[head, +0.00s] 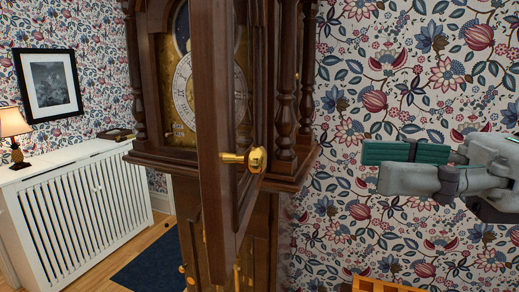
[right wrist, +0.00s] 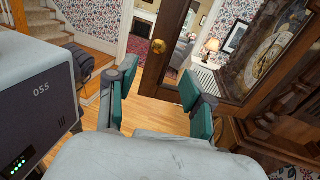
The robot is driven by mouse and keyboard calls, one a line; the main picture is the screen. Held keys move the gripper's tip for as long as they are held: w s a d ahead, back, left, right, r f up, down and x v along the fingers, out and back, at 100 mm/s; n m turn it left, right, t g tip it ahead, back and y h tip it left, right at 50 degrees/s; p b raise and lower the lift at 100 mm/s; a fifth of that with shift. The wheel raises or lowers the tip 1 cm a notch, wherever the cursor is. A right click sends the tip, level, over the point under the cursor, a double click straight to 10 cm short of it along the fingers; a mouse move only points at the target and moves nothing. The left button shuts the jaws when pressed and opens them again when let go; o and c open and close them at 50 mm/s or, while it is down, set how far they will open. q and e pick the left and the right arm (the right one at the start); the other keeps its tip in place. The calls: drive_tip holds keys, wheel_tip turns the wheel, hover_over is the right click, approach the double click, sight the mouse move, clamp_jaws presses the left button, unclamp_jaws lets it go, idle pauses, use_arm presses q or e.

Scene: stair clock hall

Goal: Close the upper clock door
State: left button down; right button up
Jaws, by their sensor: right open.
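The tall dark-wood clock (head: 160,80) stands left of centre in the head view, its pale dial partly hidden. Its upper door (head: 215,120) stands open, swung out toward me and seen nearly edge-on, with a brass knob (head: 257,160). The right wrist view shows the glazed door (right wrist: 180,60) and knob (right wrist: 158,46) beyond the fingers, and the clock dial (right wrist: 265,50) at the right. My right gripper (head: 371,165) is to the right of the door, apart from it. Its green-padded fingers (right wrist: 158,76) are spread with nothing between them. My left gripper is not in view.
A white slatted radiator cover (head: 85,205) with a lamp (head: 14,130) stands at the left. A dark blue rug (head: 150,268) lies on the wood floor. An orange wooden item (head: 385,285) shows at the bottom edge. Stairs (right wrist: 35,55) rise at the left of the wrist view.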

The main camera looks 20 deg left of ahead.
sight(256, 146)
drive_tip(key=a+p, duration=0.1)
drive_tip(key=a, duration=0.3)
drive_tip(key=s+a+p, duration=0.1)
drive_tip(key=a+p, duration=0.1)
drive_tip(key=a, duration=0.2)
drive_tip(key=s+a+p, duration=0.1)
drive_tip(key=a, duration=0.3)
drive_tip(key=shift+s+a+r+p, duration=0.1)
drive_tip(key=shift+s+p, duration=0.15)
drive_tip(key=shift+p, duration=0.05)
clamp_jaws()
